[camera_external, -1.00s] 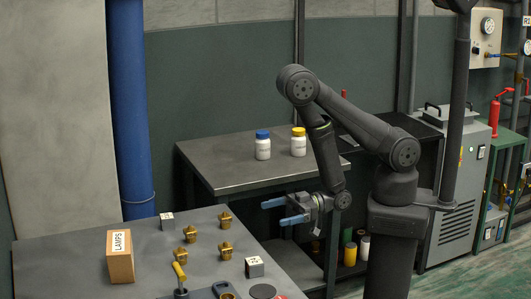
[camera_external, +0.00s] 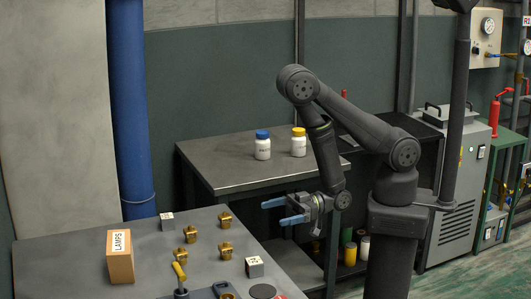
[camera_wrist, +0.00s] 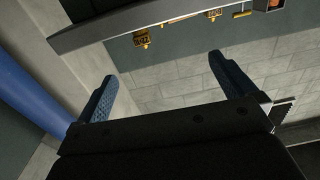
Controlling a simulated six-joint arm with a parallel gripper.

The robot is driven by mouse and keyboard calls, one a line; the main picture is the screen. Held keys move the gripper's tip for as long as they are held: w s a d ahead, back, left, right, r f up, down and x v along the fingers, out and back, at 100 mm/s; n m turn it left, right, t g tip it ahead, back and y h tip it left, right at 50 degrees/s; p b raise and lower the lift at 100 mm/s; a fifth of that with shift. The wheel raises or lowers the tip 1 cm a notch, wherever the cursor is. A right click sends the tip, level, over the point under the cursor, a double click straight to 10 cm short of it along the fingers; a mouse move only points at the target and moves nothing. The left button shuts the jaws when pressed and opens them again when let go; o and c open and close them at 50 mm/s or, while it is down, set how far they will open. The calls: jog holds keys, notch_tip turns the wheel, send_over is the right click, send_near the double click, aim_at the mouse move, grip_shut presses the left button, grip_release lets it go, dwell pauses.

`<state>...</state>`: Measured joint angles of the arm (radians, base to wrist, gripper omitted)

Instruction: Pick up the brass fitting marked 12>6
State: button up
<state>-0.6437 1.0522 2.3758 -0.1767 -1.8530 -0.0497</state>
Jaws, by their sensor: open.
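In the wrist view, two brass pieces with small labels, one near the top centre (camera_wrist: 142,39) and one further right (camera_wrist: 214,14), show past the table edge; I cannot tell which is marked 12>6. My gripper (camera_external: 273,213) is open and empty, its blue fingers pointing left, to the right of the fittings.
The back bench (camera_external: 225,165) holds a blue-capped bottle (camera_external: 262,147) and a yellow-capped bottle (camera_external: 298,143). A blue pipe (camera_external: 130,110) rises behind.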

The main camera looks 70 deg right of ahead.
jog(key=c, duration=1)
jog(key=shift+o, duration=0.2)
